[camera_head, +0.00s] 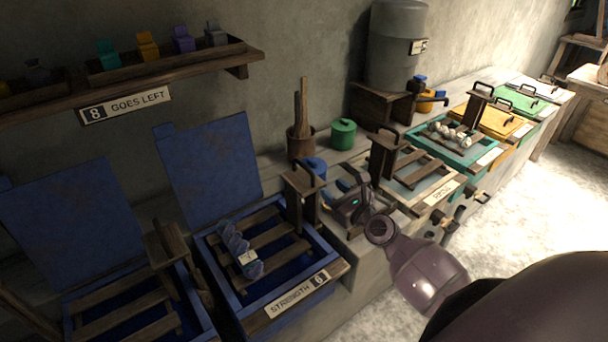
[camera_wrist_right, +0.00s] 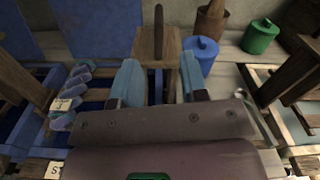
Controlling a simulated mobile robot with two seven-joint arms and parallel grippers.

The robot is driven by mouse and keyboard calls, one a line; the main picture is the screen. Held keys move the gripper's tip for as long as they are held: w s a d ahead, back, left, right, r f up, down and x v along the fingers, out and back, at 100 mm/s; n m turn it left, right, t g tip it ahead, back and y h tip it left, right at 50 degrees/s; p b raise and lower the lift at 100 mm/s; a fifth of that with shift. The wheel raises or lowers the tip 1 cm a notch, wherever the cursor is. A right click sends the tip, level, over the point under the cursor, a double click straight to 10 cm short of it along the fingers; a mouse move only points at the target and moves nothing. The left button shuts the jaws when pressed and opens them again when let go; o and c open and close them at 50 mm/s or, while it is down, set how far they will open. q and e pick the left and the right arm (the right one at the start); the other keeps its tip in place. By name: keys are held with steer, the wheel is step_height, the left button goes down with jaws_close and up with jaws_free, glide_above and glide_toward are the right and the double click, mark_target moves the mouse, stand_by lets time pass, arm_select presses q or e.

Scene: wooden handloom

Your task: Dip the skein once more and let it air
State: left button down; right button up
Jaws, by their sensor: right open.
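A twisted blue-violet skein (camera_head: 240,248) with a small white tag lies on the wooden slats of the blue vat (camera_head: 222,283) labelled "STRENGTH 6". It also shows at the left edge of the right wrist view (camera_wrist_right: 72,92). A wooden post with a handle (camera_head: 302,195) stands at this vat's right side. My right gripper (camera_head: 346,190) is open and empty, right of that post. In the right wrist view its two blue fingers (camera_wrist_right: 158,85) are apart, with the wooden post (camera_wrist_right: 158,55) beyond and between them. My left gripper is not in view.
Another blue vat (camera_head: 130,305) with slats stands at the left. Blue lids (camera_head: 210,170) lean on the wall. A blue jar (camera_head: 314,168) and a green jar (camera_head: 343,134) stand behind my right gripper. More vats, including a teal one (camera_head: 455,148), run rightward.

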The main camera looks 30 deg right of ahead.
mark_target(314, 175)
steer(key=shift+w+a+f, duration=0.1)
steer(key=shift+w+a, duration=0.05)
steer(key=shift+w, duration=1.65)
steer(key=shift+w+a, duration=0.2)
steer(key=shift+w, duration=1.65)
steer(key=shift+w+a+f, duration=0.1)
steer(key=shift+w+a, duration=0.05)
steer(key=shift+w, duration=1.65)
steer(key=shift+c, duration=0.3)
jaws_close()
